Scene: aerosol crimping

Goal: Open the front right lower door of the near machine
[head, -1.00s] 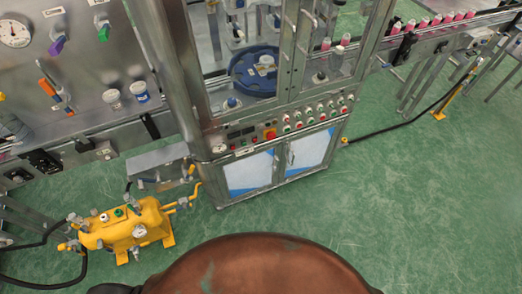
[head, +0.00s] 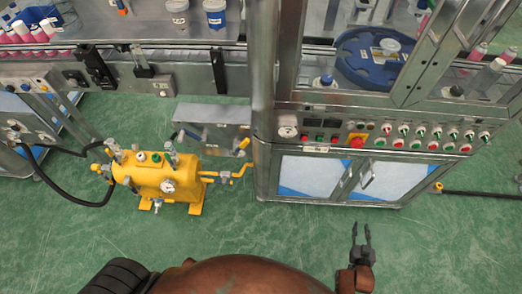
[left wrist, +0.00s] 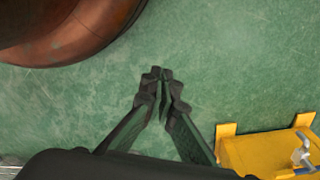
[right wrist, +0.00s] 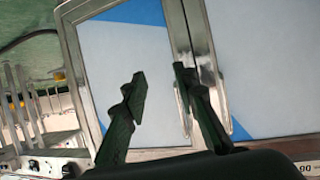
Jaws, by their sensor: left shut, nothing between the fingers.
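The near machine's front right lower door (head: 402,180) is a white and blue panel in a metal frame, below the button panel. It looks closed. Its slanted bar handle (head: 367,179) is at its left edge, next to the left door's handle (head: 347,180). My right gripper (head: 361,232) is open and empty, in front of the doors and below the handles in the head view. In the right wrist view its fingertips (right wrist: 159,78) are apart before the right door (right wrist: 130,60), which appears on the left there. My left gripper (left wrist: 161,73) is shut and empty above the floor.
A yellow tank unit (head: 160,180) stands on the floor left of the machine; its yellow base also shows in the left wrist view (left wrist: 262,150). A black hose (head: 480,193) runs along the floor at the right. Green floor (head: 280,228) before the doors is clear.

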